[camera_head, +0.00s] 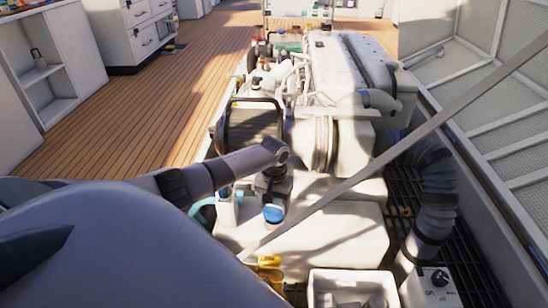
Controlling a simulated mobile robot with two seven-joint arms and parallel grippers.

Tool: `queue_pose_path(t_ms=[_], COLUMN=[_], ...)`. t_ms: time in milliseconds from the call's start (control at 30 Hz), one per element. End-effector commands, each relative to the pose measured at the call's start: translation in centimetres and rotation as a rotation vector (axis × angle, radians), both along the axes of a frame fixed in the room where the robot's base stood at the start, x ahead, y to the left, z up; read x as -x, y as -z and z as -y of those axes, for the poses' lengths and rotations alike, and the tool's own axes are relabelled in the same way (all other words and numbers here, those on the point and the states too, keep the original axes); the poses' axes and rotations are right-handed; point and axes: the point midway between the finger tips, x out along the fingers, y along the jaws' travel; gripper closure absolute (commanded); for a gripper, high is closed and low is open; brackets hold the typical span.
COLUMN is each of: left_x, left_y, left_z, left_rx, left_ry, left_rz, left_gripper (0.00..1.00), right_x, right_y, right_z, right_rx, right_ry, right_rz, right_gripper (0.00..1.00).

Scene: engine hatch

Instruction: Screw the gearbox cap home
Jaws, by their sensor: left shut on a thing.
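My left arm comes in from the left, and its dark gripper (272,194) points down over the near end of the engine (318,142). A round blue cap (273,214) shows just below and in front of the gripper. I cannot tell whether they touch. Another blue cap (225,191) tops a pale bottle-like part to the left, partly behind my arm. I cannot tell which part is the gearbox cap. My right gripper is out of view.
A white bin (318,286) with grey items stands at the bottom, beside a box with a knob (436,279). Yellow items (268,270) lie left of the bin. A grey bar (420,133) crosses diagonally. Wooden deck lies left.

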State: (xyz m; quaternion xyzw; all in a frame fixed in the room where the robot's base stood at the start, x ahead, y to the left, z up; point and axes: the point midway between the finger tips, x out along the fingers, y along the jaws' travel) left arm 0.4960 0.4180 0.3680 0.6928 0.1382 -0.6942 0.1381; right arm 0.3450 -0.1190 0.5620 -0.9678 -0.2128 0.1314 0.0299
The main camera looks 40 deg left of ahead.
Motion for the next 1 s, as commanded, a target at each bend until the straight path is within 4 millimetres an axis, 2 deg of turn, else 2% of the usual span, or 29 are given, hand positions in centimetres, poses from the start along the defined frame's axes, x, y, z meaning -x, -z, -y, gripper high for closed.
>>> queue_pose_path(t_ms=[1000], left_x=[-0.02], left_y=[-0.06], left_z=[-0.05], left_rx=[-0.001], left_ry=[-0.001], left_rz=[0.002], left_gripper=[0.66], right_x=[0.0], right_y=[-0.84], right_z=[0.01], right_rx=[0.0], right_ry=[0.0], right_rz=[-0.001], right_gripper=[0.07])
